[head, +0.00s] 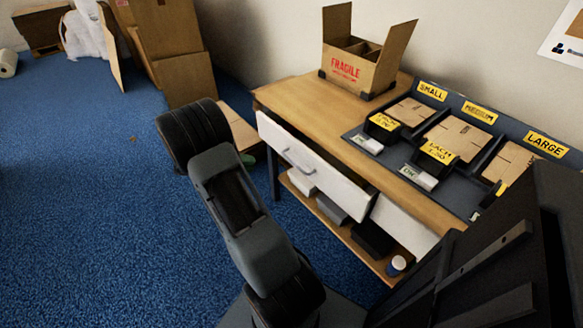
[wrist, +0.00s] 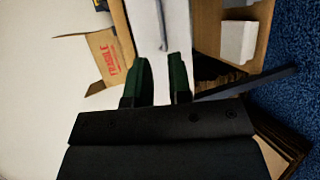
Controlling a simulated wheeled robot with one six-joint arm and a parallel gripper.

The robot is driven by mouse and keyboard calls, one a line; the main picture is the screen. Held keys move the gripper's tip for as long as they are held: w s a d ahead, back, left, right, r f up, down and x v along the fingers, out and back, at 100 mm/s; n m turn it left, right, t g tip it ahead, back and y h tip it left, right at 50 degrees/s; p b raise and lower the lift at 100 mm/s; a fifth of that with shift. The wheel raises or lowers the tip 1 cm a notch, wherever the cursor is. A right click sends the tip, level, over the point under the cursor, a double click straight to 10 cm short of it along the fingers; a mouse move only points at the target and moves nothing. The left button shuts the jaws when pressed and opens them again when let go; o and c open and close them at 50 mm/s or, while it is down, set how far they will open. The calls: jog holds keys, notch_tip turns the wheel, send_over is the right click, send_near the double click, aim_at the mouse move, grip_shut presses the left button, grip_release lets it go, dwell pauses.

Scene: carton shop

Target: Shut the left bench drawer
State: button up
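The left bench drawer (head: 312,162) has a long white front with a grey bar handle (head: 297,161). Its front stands out from the bench, with a dark gap at its right end, so it is partly open. In the wrist view the white drawer front (wrist: 143,22) runs up from between my fingers. My gripper (wrist: 161,80) has two green-padded fingers, set apart with nothing clearly held. In the head view my arm mostly hides it; a bit of green shows near the drawer's left end. I cannot tell whether the fingers touch the drawer.
The wooden bench (head: 285,92) carries an open FRAGILE carton (head: 347,68) and a dark rack (head: 480,190) of flat cartons. The white right drawer (head: 402,226) sits beside the left one. Boxes stand on the lower shelf (head: 352,236). Blue carpet (head: 85,200) is clear at left.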

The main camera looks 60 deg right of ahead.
aim_at(291, 160)
jog(key=shift+g+h, duration=0.4)
jog(key=shift+h, duration=0.2)
jog(key=x, duration=0.5)
jog(key=w+f+b+x, duration=0.1)
jog(key=x, duration=0.4)
jog(key=f+b+x, duration=0.1)
jog(key=x, duration=0.4)
jog(key=shift+d, duration=0.65)
grip_shut()
